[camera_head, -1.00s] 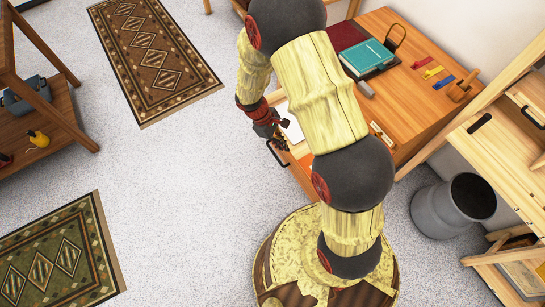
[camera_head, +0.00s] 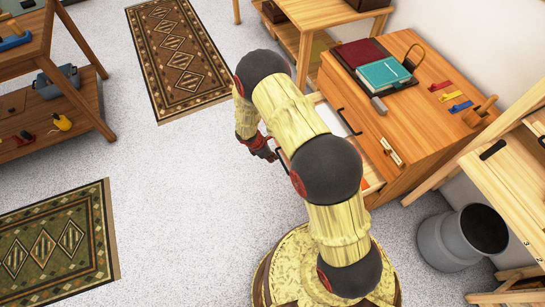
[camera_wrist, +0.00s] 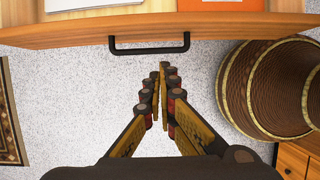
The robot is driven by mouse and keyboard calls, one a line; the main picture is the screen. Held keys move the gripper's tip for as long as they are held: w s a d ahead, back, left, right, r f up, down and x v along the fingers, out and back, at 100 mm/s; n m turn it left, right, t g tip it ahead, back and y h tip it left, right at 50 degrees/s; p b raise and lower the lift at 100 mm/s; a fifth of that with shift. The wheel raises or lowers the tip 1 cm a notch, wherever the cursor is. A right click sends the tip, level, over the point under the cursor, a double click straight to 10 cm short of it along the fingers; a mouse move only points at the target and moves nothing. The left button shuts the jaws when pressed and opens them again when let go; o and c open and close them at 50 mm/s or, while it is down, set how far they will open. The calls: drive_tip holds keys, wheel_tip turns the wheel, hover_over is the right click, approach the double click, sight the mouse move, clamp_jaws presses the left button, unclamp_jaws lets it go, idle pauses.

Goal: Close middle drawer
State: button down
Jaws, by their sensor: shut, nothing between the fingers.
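The wooden cabinet (camera_head: 425,105) stands right of centre in the head view. A drawer below its top one is pulled out, partly hidden by my arm, with a white sheet (camera_head: 335,118) inside. In the wrist view the drawer's front edge (camera_wrist: 240,27) crosses the top, with its black bar handle (camera_wrist: 150,49) below. My gripper (camera_wrist: 164,68) is shut and empty, its fingertips just below the handle's right part in that view. I cannot tell whether they touch it. In the head view my gripper (camera_head: 265,152) is beside the handle.
Books (camera_head: 384,72) and small tools lie on the cabinet top. A grey bin (camera_head: 440,240) and a wooden workbench (camera_head: 505,180) stand at the right. A patterned rug (camera_head: 180,55) lies at the upper left. The pale floor left of my gripper is clear.

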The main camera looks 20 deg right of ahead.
drive_tip(key=shift+w+d+f+b, duration=0.1)
drive_tip(key=shift+d+f+b, duration=0.75)
drive_tip(key=shift+d+f, duration=0.7)
drive_tip(key=shift+d+f+b, duration=0.8)
drive_tip(key=shift+d+f, duration=0.55)
drive_tip(key=shift+d, duration=0.3)
drive_tip(key=w+d+p, duration=0.1)
drive_tip(key=d+p, duration=0.2)
drive_tip(key=d, duration=2.6)
drive_tip(key=shift+d, duration=0.3)
